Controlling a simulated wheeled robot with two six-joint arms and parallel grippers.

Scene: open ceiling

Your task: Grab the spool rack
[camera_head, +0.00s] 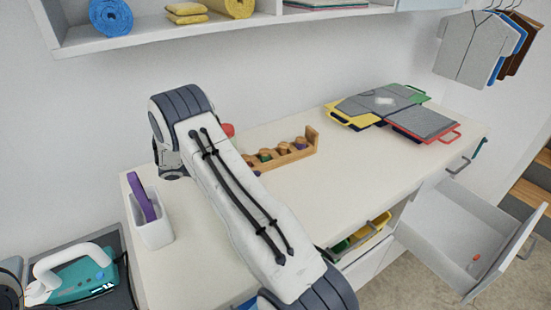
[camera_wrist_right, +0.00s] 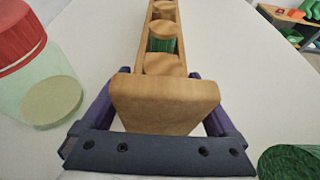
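The wooden spool rack (camera_head: 303,152) lies on the white table near its middle, holding several wooden spools with coloured thread. My right arm hides its near left end in the head view. In the right wrist view the rack's end board (camera_wrist_right: 165,105) fills the middle, and the row of spools runs away from it. My right gripper (camera_wrist_right: 155,88) has its purple fingers apart, one along each side of the rack's end. The end board hides part of the fingers, so I cannot see whether they touch the rack. My left gripper is not in view.
A clear jar with a red lid (camera_wrist_right: 20,35) stands left of the right gripper. A green rolled item (camera_wrist_right: 290,162) lies at right. Folders (camera_head: 385,102) lie at the table's back right. A white cup (camera_head: 153,228) stands at left. A drawer (camera_head: 455,225) is open at right.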

